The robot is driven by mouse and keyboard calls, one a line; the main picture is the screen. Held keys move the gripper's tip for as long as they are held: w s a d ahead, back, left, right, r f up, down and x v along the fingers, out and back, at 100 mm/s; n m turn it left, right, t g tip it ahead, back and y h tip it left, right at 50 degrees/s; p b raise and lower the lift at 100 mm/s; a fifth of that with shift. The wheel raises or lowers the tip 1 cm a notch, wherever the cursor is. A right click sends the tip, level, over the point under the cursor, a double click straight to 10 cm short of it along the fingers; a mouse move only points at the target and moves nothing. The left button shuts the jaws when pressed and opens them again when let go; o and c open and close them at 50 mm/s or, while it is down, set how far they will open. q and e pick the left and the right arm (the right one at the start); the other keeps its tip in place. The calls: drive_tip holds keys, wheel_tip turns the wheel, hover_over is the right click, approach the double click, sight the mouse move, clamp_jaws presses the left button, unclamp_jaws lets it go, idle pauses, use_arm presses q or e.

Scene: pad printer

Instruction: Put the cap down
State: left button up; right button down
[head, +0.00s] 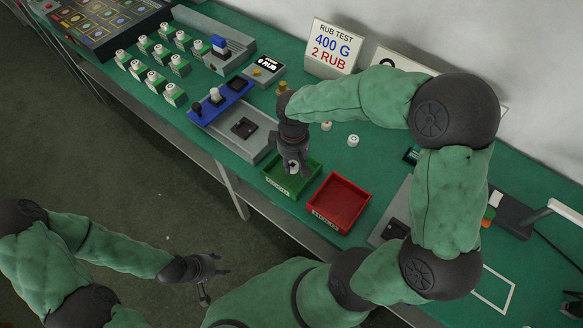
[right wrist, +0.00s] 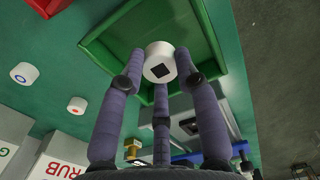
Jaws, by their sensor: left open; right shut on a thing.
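My right gripper (head: 294,166) points down over the green tray (head: 304,187). In the right wrist view its fingers (right wrist: 160,80) are shut on a white round cap (right wrist: 159,58) with a black square on its face. The green tray also fills the background there (right wrist: 118,28), behind the cap. I cannot tell whether the cap touches the tray floor. In the head view the cap is mostly hidden by the fingers. My left gripper (head: 210,277) is open and empty, away from the table at the lower left.
A red tray (head: 342,226) stands right beside the green one. Two loose white caps (head: 326,126) (head: 353,140) lie behind the trays. A grey-blue rub fixture (head: 236,127) is to the left, with several caps on green-white blocks (head: 152,81) beyond. A sign (head: 334,49) stands at the back.

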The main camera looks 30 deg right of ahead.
sight(292, 166)
drive_tip(key=shift+w+d+f, duration=0.15)
drive_tip(key=shift+w+f, duration=0.4)
drive_tip(key=shift+f, duration=0.15)
drive_tip(key=shift+w+d+f+b, duration=0.1)
drive_tip(key=shift+w+f+b, duration=0.1)
drive_tip(key=shift+f+b, duration=1.2)
drive_tip(key=shift+f+p, duration=0.3)
drive_tip(key=shift+f, duration=0.05)
drive_tip(key=shift+f, duration=0.1)
drive_tip(key=c, duration=0.9)
unclamp_jaws()
wheel_tip(292, 166, up, 12)
drive_tip(key=p, duration=0.4)
